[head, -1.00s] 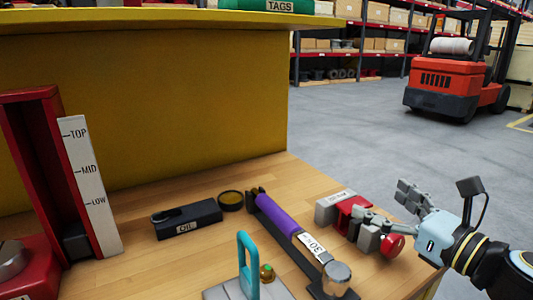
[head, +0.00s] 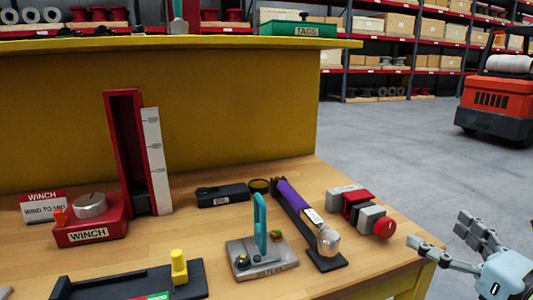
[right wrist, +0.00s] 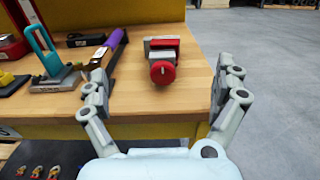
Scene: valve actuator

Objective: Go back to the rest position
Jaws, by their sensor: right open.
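My right gripper (head: 455,247) is open and empty at the lower right of the head view, off the table's right edge. In the right wrist view its two fingers (right wrist: 165,95) are spread wide with nothing between them. Beyond them, a grey and red block device with a round red knob (right wrist: 162,72) sits on the table, apart from the fingers. The same device with its red knob (head: 383,227) is at the right of the table in the head view. My left gripper is not in view.
On the wooden table (head: 215,248) stand a red winch (head: 90,228) with a level scale, a teal-handled device (head: 260,230), a purple-handled tool (head: 295,198) and a black box (head: 222,194). A yellow panel (head: 200,110) rises behind. A red forklift (head: 497,100) stands on open floor at right.

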